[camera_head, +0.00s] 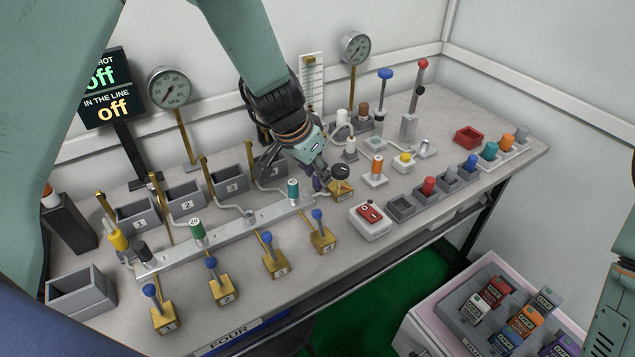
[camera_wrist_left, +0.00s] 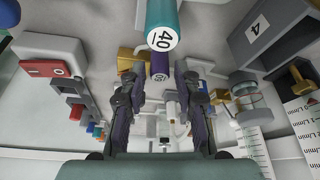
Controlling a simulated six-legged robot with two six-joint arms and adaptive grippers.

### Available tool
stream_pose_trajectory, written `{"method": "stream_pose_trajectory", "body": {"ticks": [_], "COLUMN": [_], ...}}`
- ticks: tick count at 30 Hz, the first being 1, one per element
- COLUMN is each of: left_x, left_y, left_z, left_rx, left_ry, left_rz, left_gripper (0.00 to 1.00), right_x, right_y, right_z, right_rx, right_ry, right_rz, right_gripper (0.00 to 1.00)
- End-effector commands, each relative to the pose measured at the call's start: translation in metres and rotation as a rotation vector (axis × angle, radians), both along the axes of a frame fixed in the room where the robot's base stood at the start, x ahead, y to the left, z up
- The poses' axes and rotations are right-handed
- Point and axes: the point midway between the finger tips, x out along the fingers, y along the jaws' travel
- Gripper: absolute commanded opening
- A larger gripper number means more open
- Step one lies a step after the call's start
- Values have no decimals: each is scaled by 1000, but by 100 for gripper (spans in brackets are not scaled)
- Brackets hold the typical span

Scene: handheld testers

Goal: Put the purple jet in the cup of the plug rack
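The purple jet (camera_head: 317,185) stands near the right end of the long grey rail, just past the teal jet (camera_head: 293,190). My left gripper (camera_head: 317,172) is right above it and partly hides it. In the left wrist view the purple jet (camera_wrist_left: 160,66) lies between the two spread fingertips (camera_wrist_left: 160,84), with gaps on both sides. The teal jet marked 40 (camera_wrist_left: 162,20) is close by there. A row of grey cups with coloured plugs, seemingly the plug rack, is at the right; its front cup (camera_head: 400,208) looks empty. My right gripper is out of view.
A brass block with a black knob (camera_head: 340,172) stands right beside the purple jet. A red switch box (camera_head: 371,220) is in front. Blue-topped levers (camera_head: 322,230) line the front. Numbered grey bins (camera_head: 232,180) and gauges stand behind.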

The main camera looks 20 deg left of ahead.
Motion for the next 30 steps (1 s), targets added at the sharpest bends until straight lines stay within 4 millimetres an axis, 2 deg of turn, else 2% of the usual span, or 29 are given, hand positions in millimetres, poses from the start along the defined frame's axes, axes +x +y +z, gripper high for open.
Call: {"method": "stream_pose_trajectory", "body": {"ticks": [9,20,30], "left_x": [2,2,2], "left_y": [-1,-1,-1], "left_z": [-4,-4,3], "left_rx": [0,-1,0], "left_ry": [-1,-1,-2], "left_rz": [0,1,1], "left_gripper": [30,0,0], "right_x": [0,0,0], "right_y": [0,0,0], "right_z": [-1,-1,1], "right_rx": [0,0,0], "right_ry": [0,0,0], "right_rz": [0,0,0], "right_gripper": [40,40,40]}}
